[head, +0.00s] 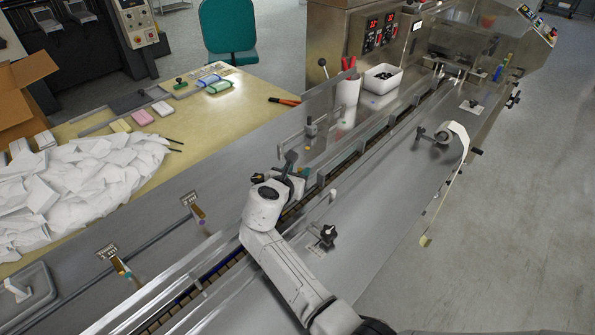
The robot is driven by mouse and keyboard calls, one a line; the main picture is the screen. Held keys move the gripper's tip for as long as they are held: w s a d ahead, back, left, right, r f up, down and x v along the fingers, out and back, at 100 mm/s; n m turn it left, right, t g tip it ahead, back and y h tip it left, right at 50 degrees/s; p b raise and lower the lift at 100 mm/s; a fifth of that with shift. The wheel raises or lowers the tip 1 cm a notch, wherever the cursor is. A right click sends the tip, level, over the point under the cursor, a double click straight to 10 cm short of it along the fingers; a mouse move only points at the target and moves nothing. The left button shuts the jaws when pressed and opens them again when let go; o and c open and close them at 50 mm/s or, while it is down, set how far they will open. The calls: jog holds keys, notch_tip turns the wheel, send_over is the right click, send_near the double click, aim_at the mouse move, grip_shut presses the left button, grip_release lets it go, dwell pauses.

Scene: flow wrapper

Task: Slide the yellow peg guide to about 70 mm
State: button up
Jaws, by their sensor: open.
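My white arm reaches over the wrapper's infeed channel, and my gripper (289,166) is at its far end, small and partly hidden by my wrist. It is open, and I see nothing held in it. Two small guides with scale plates stand left of the channel: a near one (119,266) with an orange-yellow part and a teal tip, and a farther one (198,210) with a brownish-yellow part and a purple tip. My gripper is to the right of both and apart from them. I cannot tell which is the yellow peg guide, and the scale readings are too small to read.
Long metal rails (185,290) run diagonally along the channel. A white bin (382,78) stands at the back. White pouches (80,190) cover the left table.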

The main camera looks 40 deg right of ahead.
jog(key=shift+w+d+f, duration=0.15)
jog(key=shift+d+f, duration=0.05)
jog(key=shift+d, duration=0.3)
grip_shut()
dwell(0.4)
